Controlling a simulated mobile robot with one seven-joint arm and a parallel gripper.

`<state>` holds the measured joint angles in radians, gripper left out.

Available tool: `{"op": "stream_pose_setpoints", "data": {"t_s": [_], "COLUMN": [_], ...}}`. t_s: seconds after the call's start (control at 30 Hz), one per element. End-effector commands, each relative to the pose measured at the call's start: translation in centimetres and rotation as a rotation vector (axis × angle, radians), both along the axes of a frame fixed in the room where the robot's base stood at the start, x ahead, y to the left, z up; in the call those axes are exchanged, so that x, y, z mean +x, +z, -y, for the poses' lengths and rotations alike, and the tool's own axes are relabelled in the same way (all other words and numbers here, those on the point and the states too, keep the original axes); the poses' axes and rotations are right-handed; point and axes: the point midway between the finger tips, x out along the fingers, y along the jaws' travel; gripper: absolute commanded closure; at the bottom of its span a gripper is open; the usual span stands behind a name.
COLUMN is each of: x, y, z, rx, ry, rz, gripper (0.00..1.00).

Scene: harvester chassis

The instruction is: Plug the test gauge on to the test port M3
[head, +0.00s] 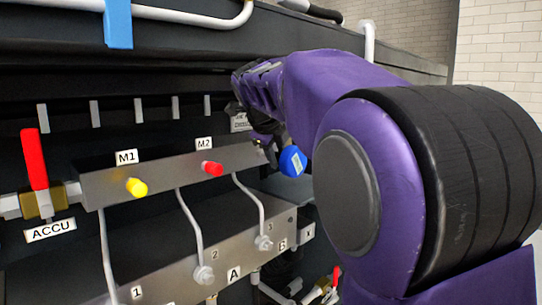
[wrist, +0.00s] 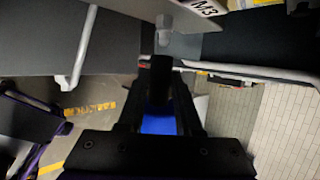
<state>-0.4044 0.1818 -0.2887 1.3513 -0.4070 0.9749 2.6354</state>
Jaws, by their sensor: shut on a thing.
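The test gauge shows as a blue round body (head: 292,161) in the head view, below my gripper (head: 268,140). In the wrist view my gripper (wrist: 165,85) is shut on the gauge, whose blue part (wrist: 158,123) shows between the dark fingers. The M3 label (wrist: 205,7) is at the top of the wrist view. A grey fitting beside it, the test port M3 (wrist: 178,44), lies just beyond the fingertips and is in line with them. I cannot tell whether gauge and port touch. In the head view my arm and gripper hide the port.
The manifold bar (head: 100,187) carries the yellow M1 cap (head: 136,187) and red M2 cap (head: 212,169). Metal pipes (head: 190,225) run down to the lower block (head: 215,250). A red-handled ACCU valve (head: 35,160) stands at left. A dark beam (head: 180,45) runs above.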

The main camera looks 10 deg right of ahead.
Motion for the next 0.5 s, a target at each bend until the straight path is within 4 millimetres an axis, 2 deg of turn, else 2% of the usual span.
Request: {"op": "stream_pose_setpoints", "data": {"t_s": [0.5], "x": [0.68], "y": [0.12], "z": [-0.5], "rx": [0.0], "ry": [0.0], "rz": [0.002], "gripper": [1.0]}}
